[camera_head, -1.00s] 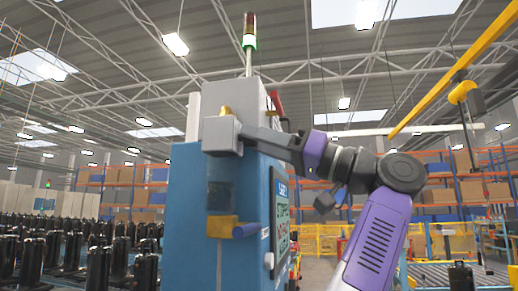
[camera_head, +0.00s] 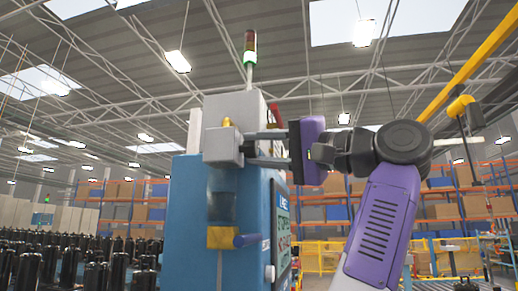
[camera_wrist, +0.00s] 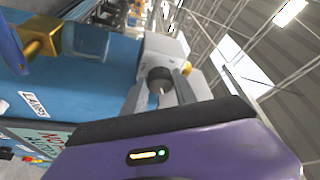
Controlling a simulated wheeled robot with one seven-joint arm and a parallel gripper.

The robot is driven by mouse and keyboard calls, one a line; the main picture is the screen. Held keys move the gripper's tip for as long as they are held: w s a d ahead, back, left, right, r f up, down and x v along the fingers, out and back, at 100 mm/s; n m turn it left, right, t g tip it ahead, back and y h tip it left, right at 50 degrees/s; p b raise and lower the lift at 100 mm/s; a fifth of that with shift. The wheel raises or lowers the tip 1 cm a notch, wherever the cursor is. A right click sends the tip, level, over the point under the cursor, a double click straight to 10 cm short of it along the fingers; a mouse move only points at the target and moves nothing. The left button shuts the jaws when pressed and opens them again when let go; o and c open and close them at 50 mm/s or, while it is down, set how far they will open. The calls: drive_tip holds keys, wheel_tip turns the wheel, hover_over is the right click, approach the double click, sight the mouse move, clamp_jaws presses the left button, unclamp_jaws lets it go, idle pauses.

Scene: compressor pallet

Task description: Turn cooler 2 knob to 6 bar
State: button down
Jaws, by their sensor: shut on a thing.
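A grey box-shaped regulator (camera_head: 222,147) sits on the side of the blue cabinet (camera_head: 195,265), with a brass cap on top. In the wrist view a dark round knob (camera_wrist: 160,77) with a pale pointer projects from the grey regulator body (camera_wrist: 165,45). My gripper (camera_head: 250,147) reaches in from the right, its two grey fingers one above the other at the regulator's right face. In the wrist view my gripper (camera_wrist: 162,92) has a finger on either side of the knob and is shut on it. The number scale and pressure reading are not legible.
Below the regulator are a clear bowl (camera_head: 221,205) and a brass block (camera_head: 220,238) with a blue handle (camera_head: 247,240). Black cylinders (camera_head: 95,272) stand in rows at left.

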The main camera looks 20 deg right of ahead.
drive_tip(key=shift+m+h, duration=0.3)
drive_tip(key=shift+m, duration=0.1)
drive_tip(key=c, duration=1)
unclamp_jaws()
drive_tip(key=shift+o, duration=0.2)
drive_tip(key=b+v, duration=0.2)
drive_tip(key=v, duration=0.6)
drive_tip(key=shift+b, duration=0.4)
drive_tip(key=shift+w, duration=0.1)
